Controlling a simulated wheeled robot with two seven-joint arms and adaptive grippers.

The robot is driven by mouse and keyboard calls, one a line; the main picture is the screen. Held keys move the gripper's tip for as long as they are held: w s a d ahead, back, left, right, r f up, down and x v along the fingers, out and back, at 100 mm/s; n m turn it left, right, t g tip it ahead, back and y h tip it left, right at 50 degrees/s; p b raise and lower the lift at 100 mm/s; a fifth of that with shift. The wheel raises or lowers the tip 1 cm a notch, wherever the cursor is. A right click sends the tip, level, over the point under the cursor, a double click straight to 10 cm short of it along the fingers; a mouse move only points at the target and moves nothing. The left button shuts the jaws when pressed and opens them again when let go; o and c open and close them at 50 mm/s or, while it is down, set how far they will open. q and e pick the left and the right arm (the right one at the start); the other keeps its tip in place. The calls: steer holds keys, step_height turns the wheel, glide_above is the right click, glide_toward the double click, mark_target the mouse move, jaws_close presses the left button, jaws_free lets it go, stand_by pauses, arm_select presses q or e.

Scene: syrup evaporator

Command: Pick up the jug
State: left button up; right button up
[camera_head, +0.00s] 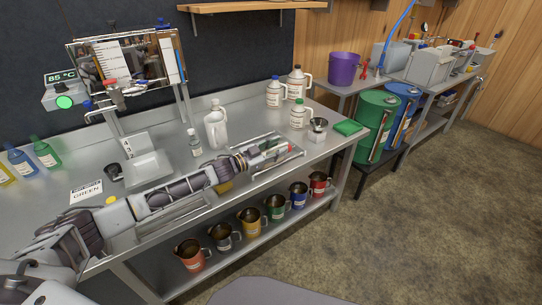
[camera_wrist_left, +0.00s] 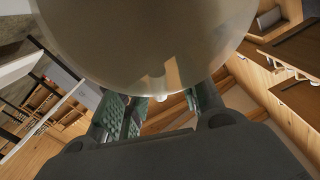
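A plain white jug (camera_head: 216,128) with a handle stands upright on the steel bench, beyond my left arm. Several other jugs stand there too: white labelled ones (camera_head: 275,94) (camera_head: 297,84) at the back and one (camera_head: 298,115) nearer the right end. My left gripper (camera_head: 280,150) is low over a wire-edged tray at the right of the bench, apart from the plain jug.
A small labelled bottle (camera_head: 194,142) stands left of the jug. Several coloured pitchers (camera_head: 250,222) stand on the lower shelf. A scale (camera_head: 147,163) stands at the left.

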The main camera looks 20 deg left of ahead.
steer(key=shift+w, duration=0.15)
arm_select(q)
steer(key=shift+c, duration=0.8)
jaws_close()
arm_select(e)
steer(key=shift+w+r, duration=0.15)
steer(key=shift+w, duration=0.1)
steer(key=shift+s, duration=0.15)
arm_select(q)
steer(key=shift+r, duration=0.1)
arm_select(e)
steer(key=shift+s+f, duration=0.25)
steer(key=shift+s, duration=0.1)
arm_select(q)
steer(key=shift+r, duration=0.1)
arm_select(e)
steer(key=shift+w, duration=0.1)
